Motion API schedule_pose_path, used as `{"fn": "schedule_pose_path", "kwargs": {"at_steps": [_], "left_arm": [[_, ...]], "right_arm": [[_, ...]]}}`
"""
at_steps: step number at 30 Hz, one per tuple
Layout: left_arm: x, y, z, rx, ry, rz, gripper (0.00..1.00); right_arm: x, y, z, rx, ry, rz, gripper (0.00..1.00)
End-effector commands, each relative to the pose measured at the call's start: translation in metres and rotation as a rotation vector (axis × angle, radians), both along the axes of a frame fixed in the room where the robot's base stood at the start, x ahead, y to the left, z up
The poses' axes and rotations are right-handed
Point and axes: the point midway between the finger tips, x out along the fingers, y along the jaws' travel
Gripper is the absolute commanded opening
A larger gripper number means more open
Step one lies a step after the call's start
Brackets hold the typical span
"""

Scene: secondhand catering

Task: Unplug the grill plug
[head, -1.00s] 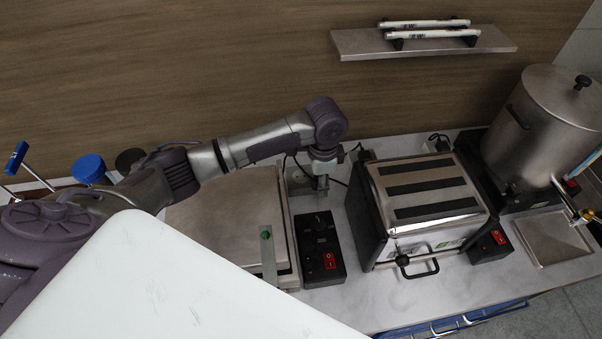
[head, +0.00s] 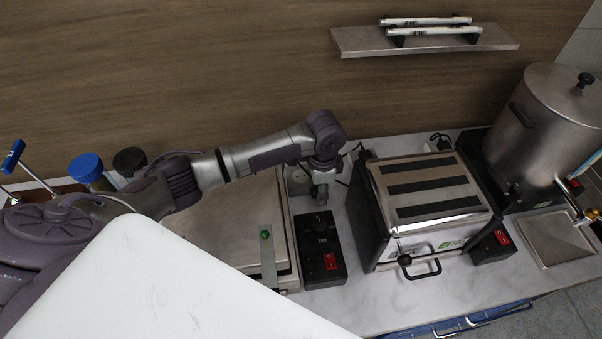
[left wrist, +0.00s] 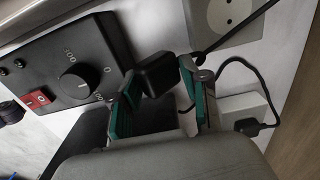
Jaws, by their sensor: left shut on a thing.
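My left gripper (left wrist: 158,95) has its two green-padded fingers around a black plug (left wrist: 160,72) in the left wrist view. The plug is apart from the grey socket (left wrist: 222,18), whose round face shows bare holes. A thin black cord runs from beside the right finger up across the socket. In the head view the left gripper (head: 320,192) points down just right of that socket (head: 297,184), behind the black control box (head: 322,262); the plug is hidden there. The flat metal grill (head: 225,225) lies left of the box. My right gripper is not in view.
A second white socket (left wrist: 238,103) with a black plug in it sits close right of the fingers. A slotted metal appliance (head: 380,225) stands to the right, then a large steel urn (head: 550,125). A wall shelf (head: 350,44) hangs above. Worktop between box and appliance is clear.

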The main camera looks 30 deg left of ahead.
Motion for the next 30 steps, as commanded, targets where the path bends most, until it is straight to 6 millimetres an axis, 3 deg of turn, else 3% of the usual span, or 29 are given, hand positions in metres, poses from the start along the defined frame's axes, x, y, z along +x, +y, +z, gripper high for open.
{"fn": "schedule_pose_path", "kwargs": {"at_steps": [30], "left_arm": [[-0.001, 0.000, -0.044, 0.001, 0.003, 0.001, 0.00]], "right_arm": [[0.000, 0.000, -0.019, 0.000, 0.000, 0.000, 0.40]]}}
